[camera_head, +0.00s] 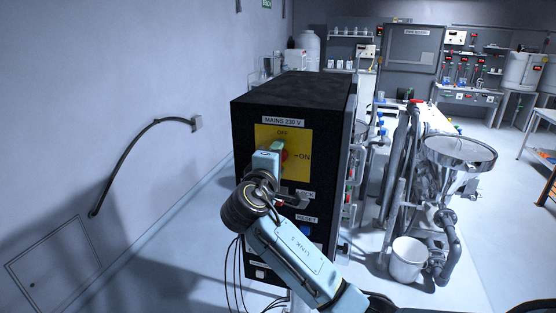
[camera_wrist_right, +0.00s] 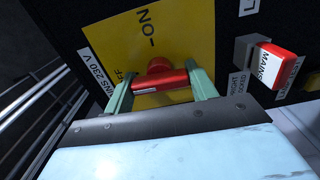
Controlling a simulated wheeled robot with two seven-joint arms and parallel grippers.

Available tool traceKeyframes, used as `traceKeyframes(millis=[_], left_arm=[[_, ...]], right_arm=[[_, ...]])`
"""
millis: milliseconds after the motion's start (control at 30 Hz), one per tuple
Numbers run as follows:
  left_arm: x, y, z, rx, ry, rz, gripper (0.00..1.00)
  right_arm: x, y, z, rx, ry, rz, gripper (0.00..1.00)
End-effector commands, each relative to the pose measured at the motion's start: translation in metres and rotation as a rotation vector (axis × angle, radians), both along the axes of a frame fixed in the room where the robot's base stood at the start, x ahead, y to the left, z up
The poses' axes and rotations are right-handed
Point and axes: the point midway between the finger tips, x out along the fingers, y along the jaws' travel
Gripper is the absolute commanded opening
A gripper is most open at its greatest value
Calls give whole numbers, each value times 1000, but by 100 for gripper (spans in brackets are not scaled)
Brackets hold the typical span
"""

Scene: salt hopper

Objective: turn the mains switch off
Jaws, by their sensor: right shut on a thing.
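The mains switch is a red knob with a bar handle (camera_wrist_right: 160,82) on a yellow plate (camera_head: 297,140). The plate is on a black cabinet labelled MAINS 230 V. OFF is at the plate's top and ON at its right. My right gripper (camera_head: 279,153) reaches the switch from the front and hides much of it in the head view. In the right wrist view its two green fingers (camera_wrist_right: 162,88) stand at either end of the red bar and are shut on it. I cannot tell which mark the handle points at. My left gripper is out of view.
A grey block with a red and white tag (camera_wrist_right: 270,64) sits beside the yellow plate. A blue RESET button (camera_head: 305,231) is lower on the cabinet (camera_head: 300,88). A steel hopper (camera_head: 459,152) and a white bucket (camera_head: 408,260) stand to the right.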

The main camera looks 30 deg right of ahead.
Motion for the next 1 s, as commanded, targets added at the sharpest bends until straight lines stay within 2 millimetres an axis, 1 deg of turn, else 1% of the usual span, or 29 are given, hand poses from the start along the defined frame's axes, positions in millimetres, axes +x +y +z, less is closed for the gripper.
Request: traceKeyframes(millis=[233,633,667,800,1000], left_arm=[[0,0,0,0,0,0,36],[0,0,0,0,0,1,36],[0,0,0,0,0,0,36],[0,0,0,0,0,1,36],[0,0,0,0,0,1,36]], right_arm=[[0,1,-1,-28,36,3,34],[0,1,-2,-32,42,3,34],[0,1,-2,-33,42,3,60],[0,1,-1,-32,40,2,78],[0,0,-1,-31,38,1,78]])
